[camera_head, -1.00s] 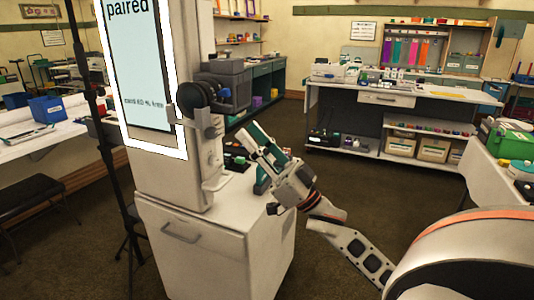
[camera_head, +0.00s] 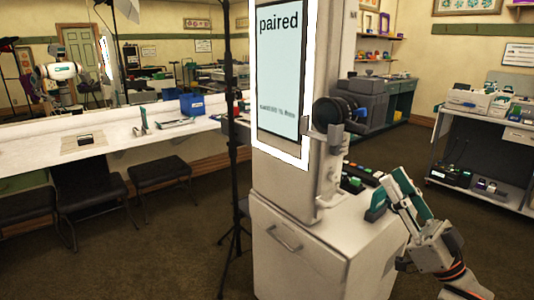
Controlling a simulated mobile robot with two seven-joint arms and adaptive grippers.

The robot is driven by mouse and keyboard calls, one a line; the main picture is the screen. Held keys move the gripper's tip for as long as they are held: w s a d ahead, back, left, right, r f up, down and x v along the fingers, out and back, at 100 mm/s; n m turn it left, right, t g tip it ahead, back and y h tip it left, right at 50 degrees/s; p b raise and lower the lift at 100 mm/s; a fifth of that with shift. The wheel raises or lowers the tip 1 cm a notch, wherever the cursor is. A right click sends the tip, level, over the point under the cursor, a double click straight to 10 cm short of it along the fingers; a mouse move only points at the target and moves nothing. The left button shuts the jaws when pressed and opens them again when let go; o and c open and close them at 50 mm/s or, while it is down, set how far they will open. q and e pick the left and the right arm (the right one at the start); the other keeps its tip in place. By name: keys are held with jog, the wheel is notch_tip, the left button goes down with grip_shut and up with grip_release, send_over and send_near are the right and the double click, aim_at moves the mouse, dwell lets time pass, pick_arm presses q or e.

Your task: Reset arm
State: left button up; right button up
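My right gripper (camera_head: 390,177) is at the right of the view, over the right side of a white cabinet (camera_head: 310,262). Its grey and teal fingers point up and to the left. Whether they are apart or closed is unclear at this angle, and I can make out nothing held for sure. A teal piece (camera_head: 375,206) shows beside the fingers, low at the cabinet top. My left gripper is not in view.
A tall white kiosk with a lit screen (camera_head: 283,75) stands on the cabinet. A black stand (camera_head: 232,130) is left of it. A long white counter (camera_head: 110,148) with stools (camera_head: 160,172) runs along the left. A shelved bench (camera_head: 490,150) is at the right. Brown floor is clear at lower left.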

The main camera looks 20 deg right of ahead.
jog(key=a+f+m+g+h+p, duration=0.1)
jog(key=a+f+g+h+p, duration=0.2)
jog(key=f, duration=1.1)
jog(key=a+f+m+g+h, duration=0.2)
jog(key=a+f+g+h, duration=0.25)
jog(key=f, duration=0.85)
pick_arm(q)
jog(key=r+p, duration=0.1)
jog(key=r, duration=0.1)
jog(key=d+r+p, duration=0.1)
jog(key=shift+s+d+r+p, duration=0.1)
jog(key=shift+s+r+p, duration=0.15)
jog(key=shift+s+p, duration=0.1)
pick_arm(e)
jog(key=s+a+f+n+g, duration=0.1)
jog(key=s+a+f+g, duration=0.2)
jog(key=s+a+f, duration=0.4)
jog(key=s+a+f+n+g, duration=0.2)
jog(key=s+a+f+g, duration=0.2)
jog(key=s+f, duration=0.5)
notch_tip(320, 180, down, 4)
jog(key=a, duration=0.2)
jog(key=shift+a, duration=0.35)
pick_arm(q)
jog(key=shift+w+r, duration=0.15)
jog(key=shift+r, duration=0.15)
pick_arm(e)
jog(key=shift+r, duration=0.15)
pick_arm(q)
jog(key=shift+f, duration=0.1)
